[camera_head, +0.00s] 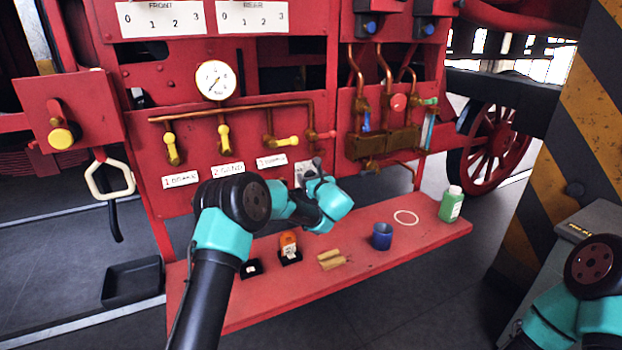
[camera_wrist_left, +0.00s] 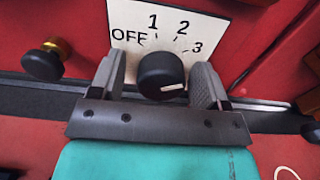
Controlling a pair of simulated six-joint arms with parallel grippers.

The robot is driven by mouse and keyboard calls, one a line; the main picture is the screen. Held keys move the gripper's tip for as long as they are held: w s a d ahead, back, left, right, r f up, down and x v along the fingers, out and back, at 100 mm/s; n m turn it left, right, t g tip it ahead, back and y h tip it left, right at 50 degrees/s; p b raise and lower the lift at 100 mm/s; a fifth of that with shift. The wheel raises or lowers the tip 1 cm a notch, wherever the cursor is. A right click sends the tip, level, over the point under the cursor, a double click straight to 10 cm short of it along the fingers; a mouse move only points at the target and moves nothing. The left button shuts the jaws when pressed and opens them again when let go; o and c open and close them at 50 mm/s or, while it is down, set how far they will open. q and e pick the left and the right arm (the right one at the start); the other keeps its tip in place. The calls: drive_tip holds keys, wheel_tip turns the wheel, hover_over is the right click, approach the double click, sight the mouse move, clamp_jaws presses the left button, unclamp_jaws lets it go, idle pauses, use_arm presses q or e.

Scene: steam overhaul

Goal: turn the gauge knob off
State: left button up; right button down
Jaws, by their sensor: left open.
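The gauge knob (camera_wrist_left: 161,76) is a round black knob with a white mark on its face. It sits on a white dial plate (camera_wrist_left: 190,24) marked OFF, 1, 2, 3. The white mark lies low on the knob and reaches toward its right side, away from OFF; the exact setting is hard to tell. My left gripper (camera_wrist_left: 161,82) is open, with one finger on each side of the knob; I cannot tell if they touch it. In the head view the left gripper (camera_head: 313,170) is at the red panel, largely covering the plate. My right gripper is out of view.
A red shelf (camera_head: 345,270) below holds a blue cup (camera_head: 382,236), a green bottle (camera_head: 451,204), a white ring and small items. A black-and-brass knob (camera_wrist_left: 44,62) sits left of the plate. A pressure gauge (camera_head: 216,80) and yellow-handled valves (camera_head: 224,138) are above.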

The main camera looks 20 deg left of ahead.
use_arm(q)
drive_tip(key=shift+c, duration=0.2)
drive_tip(key=c, duration=0.9)
